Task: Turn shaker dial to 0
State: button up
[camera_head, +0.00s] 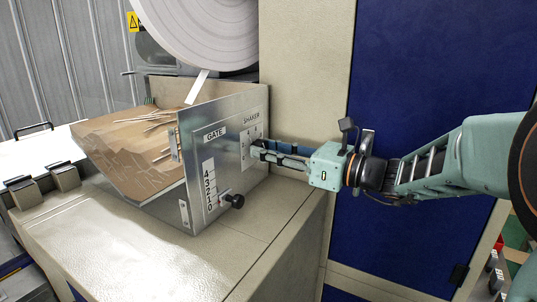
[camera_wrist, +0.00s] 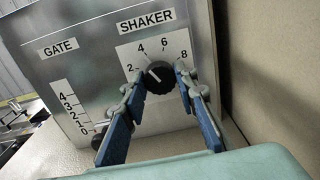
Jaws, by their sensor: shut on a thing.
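The shaker dial (camera_wrist: 160,79) is a round black knob with a white pointer line, set on a white numbered plate under the SHAKER label (camera_wrist: 146,22). Its pointer aims up and left, about between 2 and 4; the numbers 2, 4, 6 and 8 show, and a 0 mark on this plate does not. My gripper (camera_wrist: 158,88) has its blue-padded fingers on either side of the dial and is shut on it. In the head view my gripper (camera_head: 259,148) reaches the metal panel from the right, and its fingers hide the dial.
The GATE scale (camera_wrist: 71,107) with its black knob (camera_head: 234,201) is left of and below the shaker plate. A paper roll (camera_head: 205,30) hangs above. A beige wall (camera_wrist: 255,60) stands close on the right.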

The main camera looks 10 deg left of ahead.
jog(key=n+b, duration=1.6)
jog(key=b, duration=0.4)
jog(key=shift+f+n, duration=0.15)
jog(key=shift+n, duration=0.15)
jog(key=shift+b, duration=0.3)
jog(key=o, duration=1.2)
jog(key=shift+c, duration=0.2)
